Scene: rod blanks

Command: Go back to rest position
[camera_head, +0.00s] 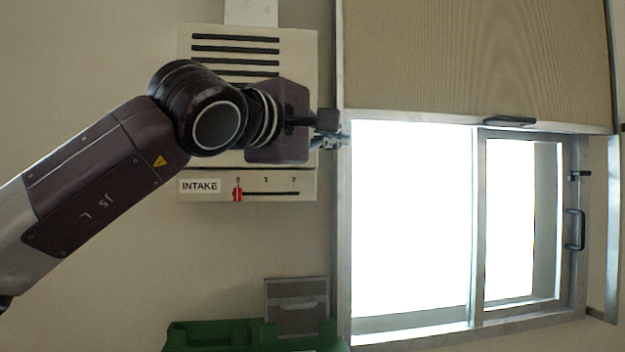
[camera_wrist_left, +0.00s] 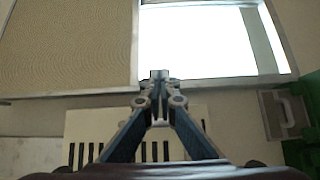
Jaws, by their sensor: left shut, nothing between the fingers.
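My left gripper (camera_head: 332,137) reaches in from the left on its dark arm. It is in front of the cream intake panel (camera_head: 190,120), with its fingertips close to the left edge of the window frame. In the left wrist view the gripper (camera_wrist_left: 160,76) has its fingertips together with nothing between them. The tips overlap the window frame edge there; I cannot tell whether they touch it. My right gripper is in neither view.
The window (camera_head: 410,220) is bright, with a beige blind (camera_head: 470,60) over its upper part. The panel has a red slider (camera_head: 237,194) near 0. A green container (camera_head: 215,336) and a grey box (camera_head: 296,290) are below. The wall at lower left is clear.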

